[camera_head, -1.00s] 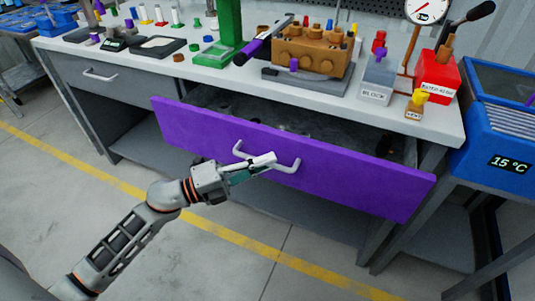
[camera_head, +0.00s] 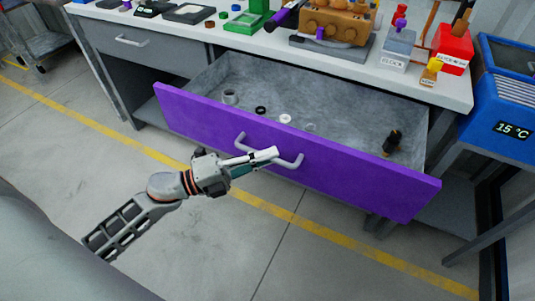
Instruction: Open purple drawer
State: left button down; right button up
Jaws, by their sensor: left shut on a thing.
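The purple drawer (camera_head: 340,167) is pulled well out from under the workbench, and its grey inside shows. Its light grey bar handle (camera_head: 290,162) is at the middle of the purple front. My left gripper (camera_head: 262,157) is shut on the handle near its middle. Several small parts lie in the drawer, among them a grey ring (camera_head: 230,97), a white ring (camera_head: 285,119) and a dark fitting (camera_head: 392,141). My right gripper does not show.
The workbench top (camera_head: 300,48) holds a brown pump block (camera_head: 335,22), a grey block bin (camera_head: 397,48) and a red bin (camera_head: 452,48). A closed grey drawer (camera_head: 125,50) is at left. A blue cooler (camera_head: 505,100) stands at right. Floor in front is clear.

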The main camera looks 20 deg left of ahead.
pick_arm(q)
jog(key=c, duration=2.1)
grip_release()
jog(key=shift+c, duration=0.2)
jog(key=shift+a, duration=0.1)
jog(key=v, duration=1.2)
